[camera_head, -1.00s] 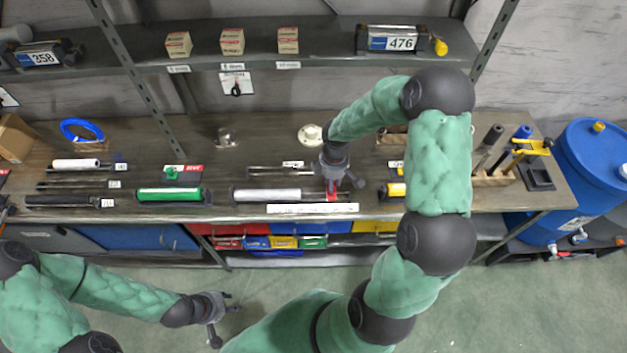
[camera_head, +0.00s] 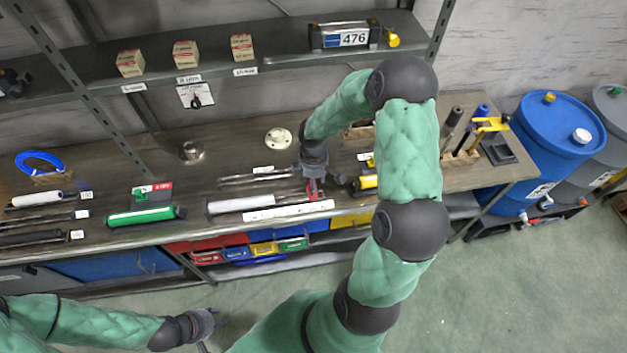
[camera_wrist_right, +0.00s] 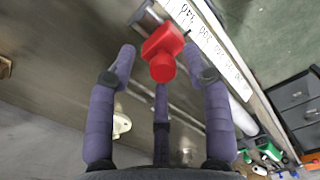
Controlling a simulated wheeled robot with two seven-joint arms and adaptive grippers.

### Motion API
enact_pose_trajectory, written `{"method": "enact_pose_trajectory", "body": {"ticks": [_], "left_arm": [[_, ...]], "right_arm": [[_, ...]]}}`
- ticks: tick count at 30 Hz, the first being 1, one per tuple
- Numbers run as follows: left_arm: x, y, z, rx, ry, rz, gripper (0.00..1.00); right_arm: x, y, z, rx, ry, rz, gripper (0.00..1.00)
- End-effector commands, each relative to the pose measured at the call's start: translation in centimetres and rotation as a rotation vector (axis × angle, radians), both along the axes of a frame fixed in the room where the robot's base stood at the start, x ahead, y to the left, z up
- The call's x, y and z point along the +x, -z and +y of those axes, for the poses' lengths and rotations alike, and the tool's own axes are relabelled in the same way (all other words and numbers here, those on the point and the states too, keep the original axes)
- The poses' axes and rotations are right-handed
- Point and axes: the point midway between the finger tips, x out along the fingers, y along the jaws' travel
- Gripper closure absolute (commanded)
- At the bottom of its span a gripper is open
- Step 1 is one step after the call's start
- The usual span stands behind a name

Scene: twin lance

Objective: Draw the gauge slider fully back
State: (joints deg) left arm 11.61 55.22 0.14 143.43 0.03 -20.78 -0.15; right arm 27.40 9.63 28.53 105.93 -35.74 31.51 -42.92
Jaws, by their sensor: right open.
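The red slider (camera_wrist_right: 162,52) is a block with a round knob, close in front of my right gripper in the right wrist view. In the head view it is a small red patch (camera_head: 312,188) partly hidden by that gripper. A white strip with printed marks (camera_head: 288,211) lies along the bench's front edge, beside the slider; it also shows in the wrist view (camera_wrist_right: 208,38). My right gripper (camera_head: 320,183) is open, its fingers spread around the red block; contact cannot be made out. My left gripper (camera_head: 212,331) is open and empty, low in front of the bench.
A yellow-ended tool (camera_head: 367,182) is close on the right. Coloured bins (camera_head: 264,249) sit below the bench. A blue barrel (camera_head: 556,135) stands at the right.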

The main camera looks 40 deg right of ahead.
Motion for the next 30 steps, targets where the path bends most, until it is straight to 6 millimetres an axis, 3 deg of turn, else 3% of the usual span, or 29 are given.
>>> {"method": "enact_pose_trajectory", "body": {"ticks": [5, 19, 30], "left_arm": [[0.0, 0.0, 0.0, 0.000, 0.000, 0.000, 0.60], [0.0, 0.0, 0.0, 0.000, 0.000, 0.000, 0.60], [0.0, 0.0, 0.0, 0.000, 0.000, 0.000, 0.60]], "right_arm": [[0.2, -1.8, -0.1, -0.003, 0.000, -0.005, 0.50], [0.0, -10.3, -0.2, -0.002, 0.001, -0.004, 0.50], [-0.1, -11.9, -0.1, 0.000, 0.001, 0.000, 0.50]]}}
